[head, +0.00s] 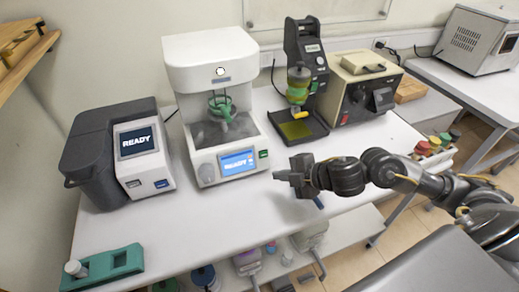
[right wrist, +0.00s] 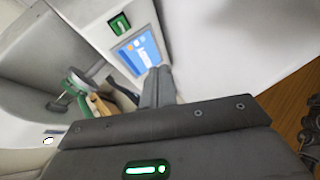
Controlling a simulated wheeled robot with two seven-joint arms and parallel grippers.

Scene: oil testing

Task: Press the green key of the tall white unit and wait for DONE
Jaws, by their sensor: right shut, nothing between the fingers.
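The tall white unit (head: 205,62) stands at the back of the white bench. Its front panel has a blue screen (head: 238,163) reading READY. Its small green key (head: 263,153) is just right of the screen. In the right wrist view the green key (right wrist: 120,24) and the lit screen (right wrist: 139,50) show beyond the fingers. My right gripper (head: 278,175) is shut and empty, in front of the panel and a little right of and below the key, apart from it. The shut fingers (right wrist: 157,85) also show in the wrist view. My left gripper is not in view.
A grey device (head: 95,150) with its own READY screen stands left of the unit. A black stand (head: 305,60) with a green-banded vessel and a beige box (head: 365,85) stand to the right. A green rack (head: 100,268) lies front left.

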